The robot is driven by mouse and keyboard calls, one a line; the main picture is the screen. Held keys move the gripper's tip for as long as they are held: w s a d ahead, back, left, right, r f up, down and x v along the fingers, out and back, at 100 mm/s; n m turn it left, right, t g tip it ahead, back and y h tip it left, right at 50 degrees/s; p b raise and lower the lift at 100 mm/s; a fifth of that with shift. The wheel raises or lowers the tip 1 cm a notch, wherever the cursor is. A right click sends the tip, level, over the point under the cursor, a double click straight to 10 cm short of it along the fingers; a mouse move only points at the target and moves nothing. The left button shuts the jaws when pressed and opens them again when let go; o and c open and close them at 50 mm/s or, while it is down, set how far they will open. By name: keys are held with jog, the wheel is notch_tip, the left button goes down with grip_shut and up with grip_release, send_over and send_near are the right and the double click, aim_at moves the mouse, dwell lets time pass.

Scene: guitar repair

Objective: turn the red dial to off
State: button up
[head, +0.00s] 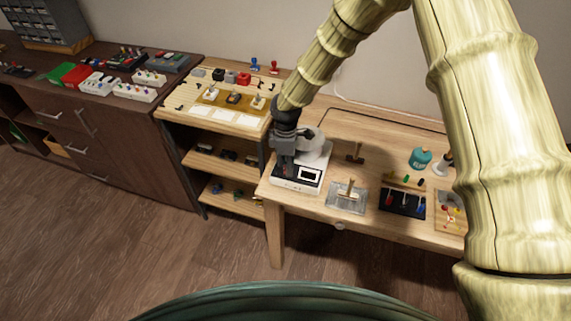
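My gripper (286,164) is dark grey and reaches down at the left end of the light wooden workbench (340,128). It is over or against a white device (319,158) with a black-framed display (310,174) on its front. The fingertips are small and dark, so I cannot tell whether they are open, shut or touching the device. I cannot make out a red dial on this device; the gripper covers part of its left side.
A metal tray (346,208), a black tray with coloured tools (403,211) and a teal bottle (420,158) are on the bench to the right. A shelf unit with a board of parts (238,118) stands left. Dark drawers (120,150) stand farther left. Wooden floor in front is clear.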

notch_tip(320, 180, up, 12)
jog(key=shift+w, duration=0.35)
dwell(0.5)
dwell(0.4)
